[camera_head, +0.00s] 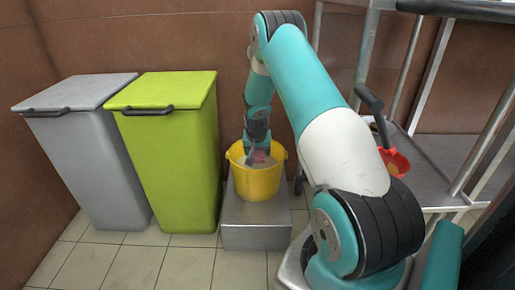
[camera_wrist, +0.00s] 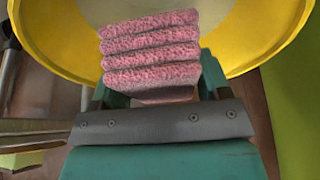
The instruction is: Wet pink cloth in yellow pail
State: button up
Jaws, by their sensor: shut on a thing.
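The yellow pail (camera_head: 258,182) stands on a low metal block between the green bin and my arm. My gripper (camera_head: 260,158) points down into the pail's mouth. It is shut on the folded pink cloth (camera_wrist: 150,48), whose layers show between the fingers in the wrist view. In the head view a little of the pink cloth (camera_head: 262,157) shows at the pail's opening. The pail's yellow rim (camera_wrist: 262,50) surrounds the cloth in the wrist view, with a pale greyish inside beyond it. I cannot tell how much of the cloth touches water.
A lime-green bin (camera_head: 172,150) and a grey bin (camera_head: 90,155) stand left of the pail. The metal block (camera_head: 256,232) carries the pail. A metal shelf rack (camera_head: 450,160) with a red container (camera_head: 396,162) stands at the right. Tiled floor is open in front of the bins.

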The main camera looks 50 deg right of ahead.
notch_tip(320, 180, down, 9)
jog(key=b, duration=0.4)
dwell(0.4)
jog(key=shift+s+f+b, duration=0.1)
jog(key=shift+s+b, duration=0.1)
jog(key=shift+b, duration=0.1)
dwell(0.6)
jog(key=shift+d, duration=0.1)
notch_tip(320, 180, up, 6)
jog(key=p, duration=0.5)
jog(key=shift+w+f, duration=0.1)
jog(key=shift+w, duration=0.05)
notch_tip(320, 180, up, 8)
jog(key=p, duration=0.7)
jog(key=shift+r, duration=0.25)
dwell(0.7)
